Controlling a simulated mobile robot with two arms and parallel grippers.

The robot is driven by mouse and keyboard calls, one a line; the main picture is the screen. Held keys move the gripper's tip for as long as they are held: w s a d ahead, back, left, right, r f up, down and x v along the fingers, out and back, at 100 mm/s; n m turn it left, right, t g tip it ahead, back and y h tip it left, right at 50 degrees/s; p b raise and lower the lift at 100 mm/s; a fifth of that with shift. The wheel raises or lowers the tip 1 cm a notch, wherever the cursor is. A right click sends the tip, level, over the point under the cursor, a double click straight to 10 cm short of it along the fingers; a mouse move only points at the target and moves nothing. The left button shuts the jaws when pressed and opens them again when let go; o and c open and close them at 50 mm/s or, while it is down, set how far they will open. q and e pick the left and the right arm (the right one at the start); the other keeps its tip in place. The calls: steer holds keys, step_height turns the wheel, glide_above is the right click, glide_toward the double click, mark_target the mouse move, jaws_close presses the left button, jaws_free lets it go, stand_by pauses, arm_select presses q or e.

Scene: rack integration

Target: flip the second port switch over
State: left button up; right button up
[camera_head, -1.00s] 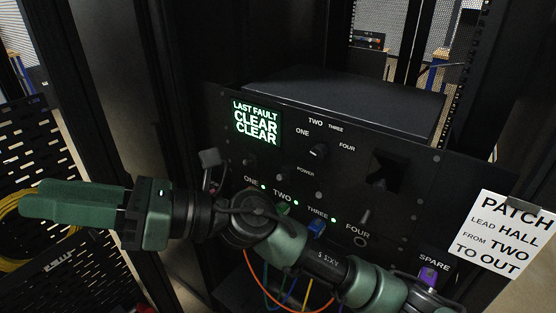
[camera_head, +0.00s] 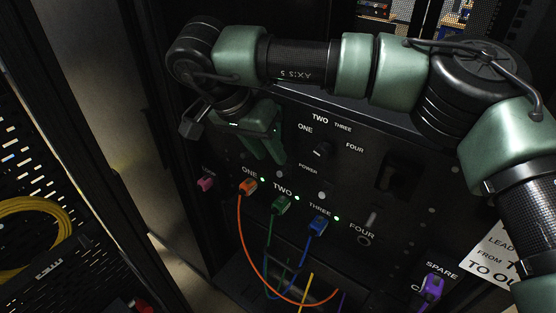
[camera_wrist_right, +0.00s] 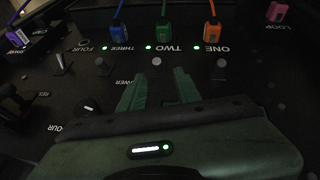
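The panel has port switches in a row. In the right wrist view, the second port switch (camera_wrist_right: 157,63) is a small lever by the TWO label, just beyond and between my fingertips, apart from them. In the head view it shows small below the fingers (camera_head: 281,174). Its tilt is hard to tell. My right gripper (camera_head: 265,157) hangs down in front of the panel, fingers toward the switch row. In the right wrist view its two green fingers (camera_wrist_right: 155,78) are parted with nothing between them. My left gripper is not in view.
Orange (camera_head: 247,187), green (camera_head: 281,205) and blue (camera_head: 317,226) plugs with cables sit below the switches. A pink plug (camera_head: 206,184) is at left, a purple one (camera_head: 432,286) at lower right. The ONE switch (camera_wrist_right: 220,66) stands nearby. My right arm covers the fault display.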

mark_target(281, 172)
steer(key=x, duration=0.1)
steer(key=p+x, duration=0.1)
steer(key=x, duration=0.1)
steer(key=shift+s+d+f+p, duration=0.15)
steer(key=shift+d+f+p, duration=0.15)
steer(key=shift+f, duration=0.1)
steer(key=shift+s+d+f, duration=0.1)
steer(key=shift+d+f, duration=0.05)
steer(key=shift+f, duration=0.2)
steer(key=shift+d+f, duration=0.1)
steer(key=shift+f, duration=0.25)
steer(key=shift+w+f, duration=0.45)
steer(key=shift+w, duration=0.05)
steer(key=shift+s, duration=0.15)
jaws_close()
